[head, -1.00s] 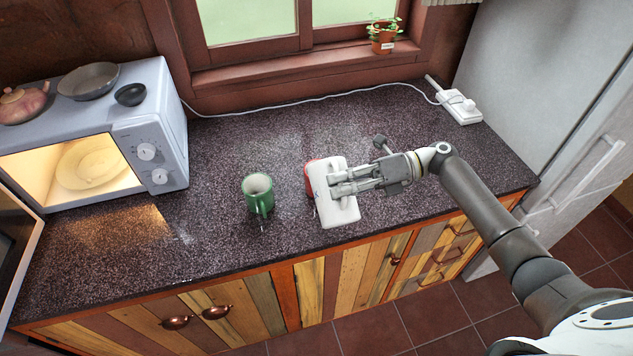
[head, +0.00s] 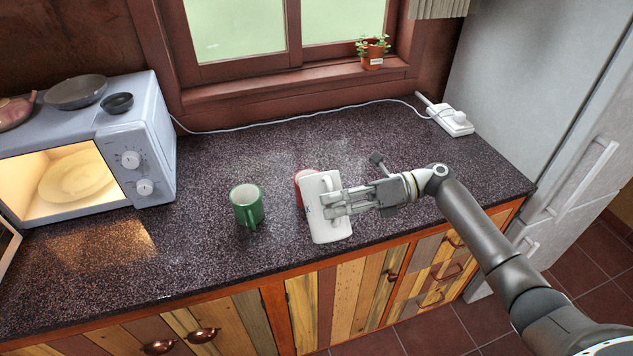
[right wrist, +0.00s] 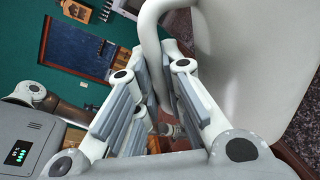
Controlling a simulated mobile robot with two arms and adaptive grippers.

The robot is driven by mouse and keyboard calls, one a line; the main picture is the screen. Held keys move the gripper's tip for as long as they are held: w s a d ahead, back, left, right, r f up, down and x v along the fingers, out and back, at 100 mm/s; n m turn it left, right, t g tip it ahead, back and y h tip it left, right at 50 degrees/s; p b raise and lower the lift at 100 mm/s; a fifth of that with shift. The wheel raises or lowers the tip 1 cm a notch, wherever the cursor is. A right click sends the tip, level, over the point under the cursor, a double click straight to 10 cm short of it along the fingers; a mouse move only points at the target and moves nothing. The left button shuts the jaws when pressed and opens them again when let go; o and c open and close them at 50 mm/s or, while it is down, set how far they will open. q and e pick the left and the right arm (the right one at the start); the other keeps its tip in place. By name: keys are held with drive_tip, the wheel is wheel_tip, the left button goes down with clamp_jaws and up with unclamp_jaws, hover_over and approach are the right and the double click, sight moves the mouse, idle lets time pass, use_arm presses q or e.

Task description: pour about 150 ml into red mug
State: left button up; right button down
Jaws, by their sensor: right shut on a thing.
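My right gripper (head: 340,203) is shut on the handle of a white jug (head: 323,222). The jug is over the front part of the counter; whether it touches the counter is hard to tell. In the right wrist view the jug's pale body (right wrist: 255,60) fills the right side, with its curved handle between the fingers (right wrist: 165,100). The red mug (head: 302,189) is just behind and left of the jug, mostly hidden by it; only a strip of red shows. Its inside and any liquid cannot be seen. My left gripper is not in view.
A green mug (head: 246,206) stands upright left of the jug. An open, lit microwave (head: 150,140) is at the left. A white power strip (head: 450,120) with a cable lies at the back right. The counter (head: 200,250) is clear between microwave and green mug.

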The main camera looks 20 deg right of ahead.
drive_tip(key=shift+d, duration=0.25)
drive_tip(key=shift+f, duration=0.1)
drive_tip(key=shift+a, duration=0.3)
drive_tip(key=shift+w+a, duration=0.1)
drive_tip(key=shift+a, duration=0.25)
drive_tip(key=shift+d, duration=0.3)
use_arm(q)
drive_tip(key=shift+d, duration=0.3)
use_arm(e)
drive_tip(key=shift+a, duration=0.1)
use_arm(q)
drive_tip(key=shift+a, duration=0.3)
